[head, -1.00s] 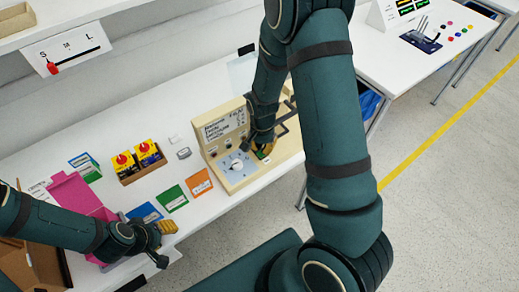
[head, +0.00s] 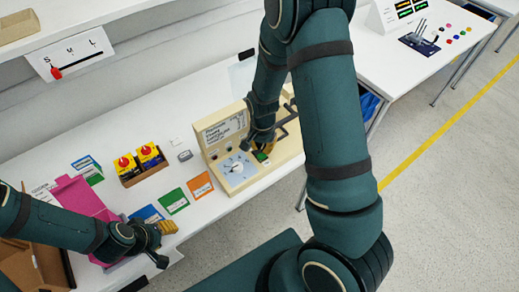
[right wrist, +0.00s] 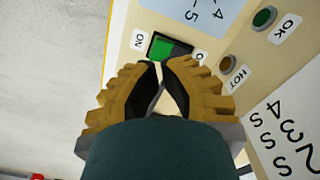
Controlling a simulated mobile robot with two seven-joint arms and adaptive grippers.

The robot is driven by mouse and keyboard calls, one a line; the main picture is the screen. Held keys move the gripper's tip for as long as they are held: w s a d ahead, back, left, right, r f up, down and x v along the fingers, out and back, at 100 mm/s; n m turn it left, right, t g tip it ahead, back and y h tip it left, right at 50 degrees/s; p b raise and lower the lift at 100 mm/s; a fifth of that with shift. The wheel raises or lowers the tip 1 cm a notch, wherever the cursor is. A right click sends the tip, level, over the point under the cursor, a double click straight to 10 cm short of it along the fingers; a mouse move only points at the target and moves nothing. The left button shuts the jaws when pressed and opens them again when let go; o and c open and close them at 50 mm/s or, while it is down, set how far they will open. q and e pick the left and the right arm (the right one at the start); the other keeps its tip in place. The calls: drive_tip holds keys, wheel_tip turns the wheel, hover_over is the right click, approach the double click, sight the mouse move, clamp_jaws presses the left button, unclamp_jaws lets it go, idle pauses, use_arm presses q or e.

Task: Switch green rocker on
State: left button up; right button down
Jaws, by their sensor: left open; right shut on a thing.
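The green rocker (right wrist: 172,47) is set in a dark frame on the beige panel (right wrist: 120,65), beside an ON label, in the right wrist view. In the head view the panel (head: 282,163) stands on the white table, and the rocker is mostly hidden by my right gripper. My right gripper (right wrist: 161,66) has its fingertips together at the rocker's near edge, shut on it. The exact contact is hard to see. It also shows in the head view (head: 262,151). My left gripper (head: 167,244) is open and empty at the table's front edge.
The panel also carries a white dial (head: 236,168), a green OK button (right wrist: 264,18) and a brown HOT button (right wrist: 227,64). Left of it are coloured cards (head: 173,201), a box with red knobs (head: 143,172) and a pink box (head: 77,197).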

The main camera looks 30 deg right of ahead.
sight(262, 156)
use_arm(q)
drive_tip(key=shift+r+p, duration=1.65)
drive_tip(key=shift+r, duration=0.25)
use_arm(e)
wheel_tip(262, 156, up, 4)
drive_tip(key=shift+r, duration=0.25)
use_arm(q)
drive_tip(key=shift+f, duration=0.1)
use_arm(e)
drive_tip(key=shift+s, duration=0.1)
